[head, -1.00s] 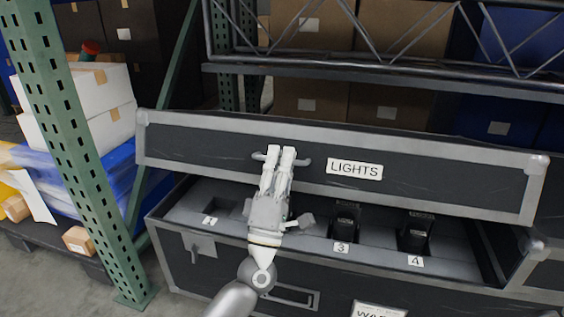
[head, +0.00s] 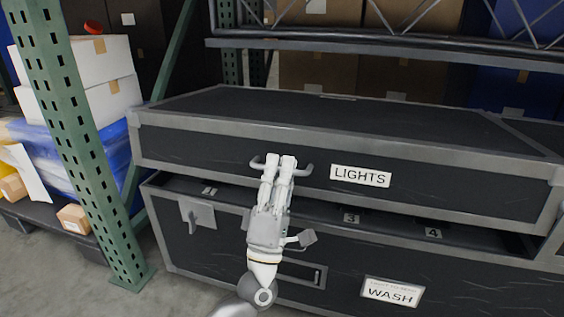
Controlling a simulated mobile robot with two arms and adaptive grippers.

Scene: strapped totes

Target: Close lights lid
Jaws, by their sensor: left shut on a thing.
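The lights lid (head: 215,142) is the dark, grey-edged upper part of a case, with a white LIGHTS label (head: 360,176) on its front. It hangs low over the case body (head: 190,250), with a dark gap between them. My left gripper (head: 279,163) is shut on the lid's handle (head: 256,163) at the front. Inside the gap, number tags such as 3 (head: 351,218) and 4 (head: 433,232) still show at the front edge. The compartments behind them are mostly hidden by the lid. My right gripper is not in view.
A latch plate (head: 197,214) and a WASH label (head: 391,292) are on the case front. A green rack post (head: 75,140) stands close at the left, with white boxes (head: 80,75) behind it. A metal truss (head: 400,20) runs above the back.

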